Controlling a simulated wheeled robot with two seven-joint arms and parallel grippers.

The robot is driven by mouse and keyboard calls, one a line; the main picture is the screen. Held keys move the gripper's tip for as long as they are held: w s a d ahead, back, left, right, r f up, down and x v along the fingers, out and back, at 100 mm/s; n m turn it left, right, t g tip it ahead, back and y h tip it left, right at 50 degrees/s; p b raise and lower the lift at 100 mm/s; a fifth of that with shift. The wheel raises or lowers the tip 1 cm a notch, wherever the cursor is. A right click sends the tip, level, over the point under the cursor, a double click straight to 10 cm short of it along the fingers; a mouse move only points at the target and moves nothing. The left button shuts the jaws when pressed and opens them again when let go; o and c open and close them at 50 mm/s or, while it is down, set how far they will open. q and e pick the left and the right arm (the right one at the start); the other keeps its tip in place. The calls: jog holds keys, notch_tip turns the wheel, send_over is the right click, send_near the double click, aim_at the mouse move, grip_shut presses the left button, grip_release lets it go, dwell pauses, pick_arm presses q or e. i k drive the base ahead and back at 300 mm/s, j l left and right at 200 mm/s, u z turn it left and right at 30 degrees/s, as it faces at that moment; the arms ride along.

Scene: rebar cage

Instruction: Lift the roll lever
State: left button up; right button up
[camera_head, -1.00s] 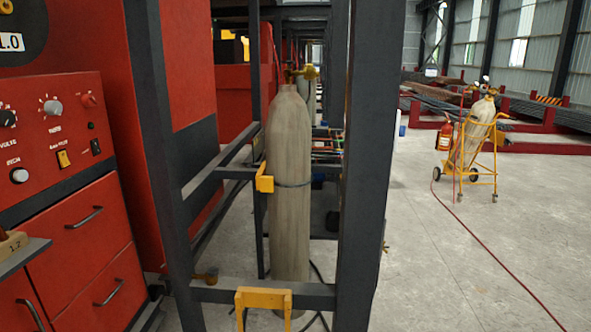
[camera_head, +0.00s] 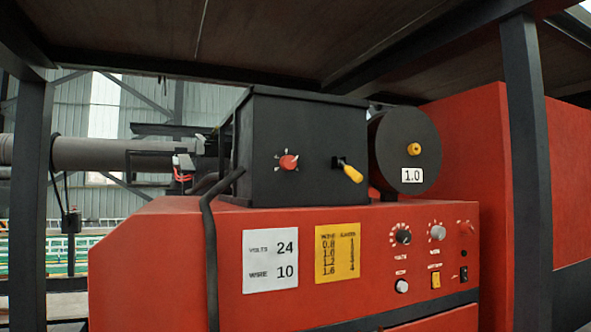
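A short lever with a yellow grip (camera_head: 352,173) sticks out of a small slot on the front of a black box (camera_head: 310,135), tilted down to the right. It looks like the roll lever. A red rotary knob (camera_head: 288,162) is on the same face, to its left. A black round spool cover (camera_head: 405,150) with a yellow hub and a "1.0" label is just right of the box. Neither of my grippers shows in the head view.
The box sits on a red machine (camera_head: 185,245) with "VOLTS 24, WIRE 10" (camera_head: 270,261) and yellow wire (camera_head: 337,251) charts, knobs and switches. Dark posts (camera_head: 527,170) stand at left and right, a dark shelf (camera_head: 200,30) overhangs, and a cable (camera_head: 210,260) hangs in front.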

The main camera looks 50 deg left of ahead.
aim_at(352, 172)
jog(key=u, duration=1.25)
